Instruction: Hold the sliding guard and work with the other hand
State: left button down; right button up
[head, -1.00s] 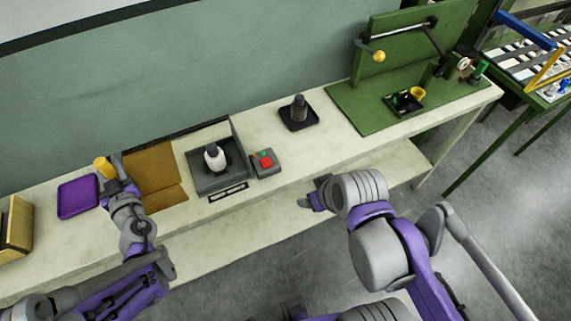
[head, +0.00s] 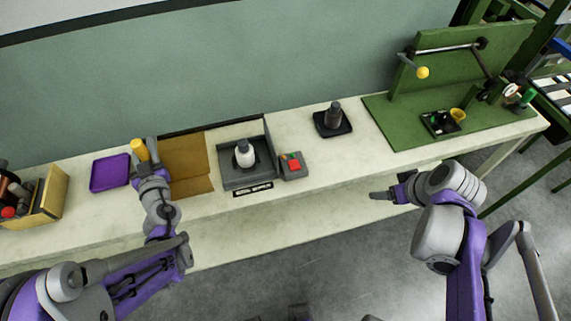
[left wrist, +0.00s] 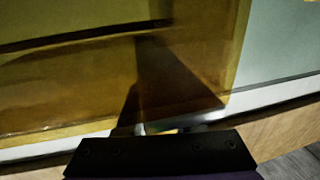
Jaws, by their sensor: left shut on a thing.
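The sliding guard (head: 187,155) is an amber see-through panel at the back of the bench, left of a dark grey fixture (head: 229,178). A white bottle-like piece (head: 244,155) stands upright in the fixture, uncovered in front. My left gripper (head: 151,152) is shut on the guard's handle at the panel's left edge, beside a yellow cylinder (head: 139,150). In the left wrist view the amber panel (left wrist: 70,85) fills the upper left above the dark gripper body; the grip itself is mostly hidden. My right gripper (head: 380,195) hangs in front of the bench, apart from everything; its jaws are unclear.
A grey box with a red button (head: 294,164) sits right of the fixture. A black tray with a dark piece (head: 333,118) stands further right, then a green station (head: 410,125). A purple tray (head: 110,173) and a tan bin (head: 52,192) are at left.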

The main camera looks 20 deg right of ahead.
dwell(0.5)
pick_arm(q)
jog(key=d, duration=1.8)
dwell(1.0)
jog(key=shift+c, duration=2.3)
grip_release()
jog(key=shift+s, duration=0.1)
